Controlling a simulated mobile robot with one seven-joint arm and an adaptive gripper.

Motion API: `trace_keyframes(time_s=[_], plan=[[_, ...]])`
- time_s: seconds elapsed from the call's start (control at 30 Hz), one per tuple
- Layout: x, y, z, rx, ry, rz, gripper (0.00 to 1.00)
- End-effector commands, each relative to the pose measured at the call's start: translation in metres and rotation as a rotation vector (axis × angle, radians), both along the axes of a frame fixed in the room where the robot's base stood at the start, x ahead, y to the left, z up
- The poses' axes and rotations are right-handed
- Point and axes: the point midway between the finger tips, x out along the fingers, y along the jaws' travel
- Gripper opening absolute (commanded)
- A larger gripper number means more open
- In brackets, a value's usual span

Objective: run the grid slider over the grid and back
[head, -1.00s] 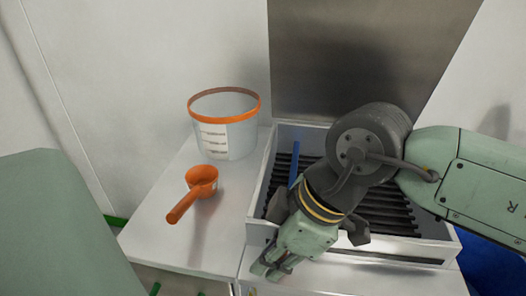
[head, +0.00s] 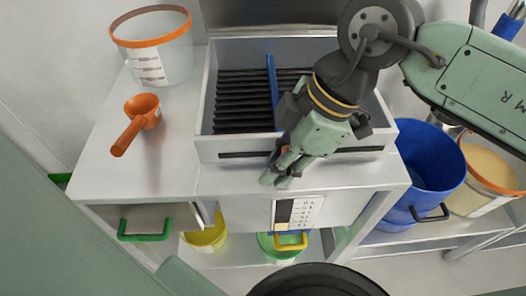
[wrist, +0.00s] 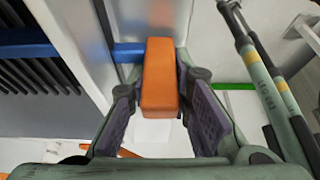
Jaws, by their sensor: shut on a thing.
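The grid slider is a blue bar (head: 272,80) with an orange block handle (wrist: 158,78). My gripper (head: 276,178) reaches down over the tray's front wall. In the wrist view my gripper (wrist: 160,95) is shut on the orange handle, one finger on each side. My arm covers the right part of the grid.
A blue bin (head: 425,165) and another orange-rimmed bucket (head: 488,170) are at right. Yellow (head: 205,232) and green buckets (head: 290,245) sit below.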

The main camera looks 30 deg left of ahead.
Motion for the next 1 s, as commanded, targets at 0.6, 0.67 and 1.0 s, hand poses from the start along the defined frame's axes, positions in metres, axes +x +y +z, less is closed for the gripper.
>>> trace_keyframes(time_s=[0.6, 0.67, 1.0], plan=[[0.029, -0.033, 0.003, 0.011, -0.009, -0.006, 0.0], [0.029, -0.033, 0.003, 0.011, -0.008, -0.005, 0.0], [0.031, -0.037, 0.002, 0.012, -0.008, -0.008, 0.0]])
